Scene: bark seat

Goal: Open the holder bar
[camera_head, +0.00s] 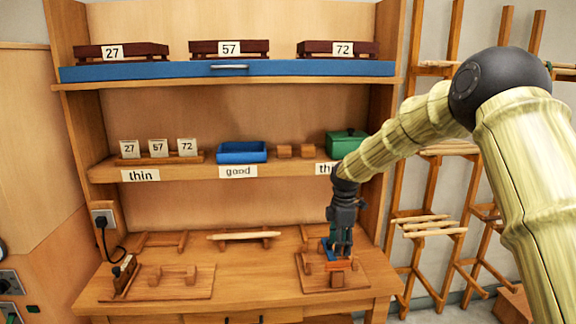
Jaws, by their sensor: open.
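My gripper (341,246) points down over the right-hand wooden board (362,287) on the bench. It is small in view, and its fingers are partly lost against the parts below. Just under it is a small wooden fixture with an orange-brown bar (340,265), which may be the holder bar. A blue piece (328,250) shows at the left of the fingers. I cannot tell whether the fingers touch the bar or whether the bar is open or closed.
The wooden bench (240,290) also bears a left board (165,292) with small blocks and a light rod (244,235) on a stand. Above is a shelf with a blue tray (242,152) and a green box (345,142). A wooden rack (440,150) stands at right.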

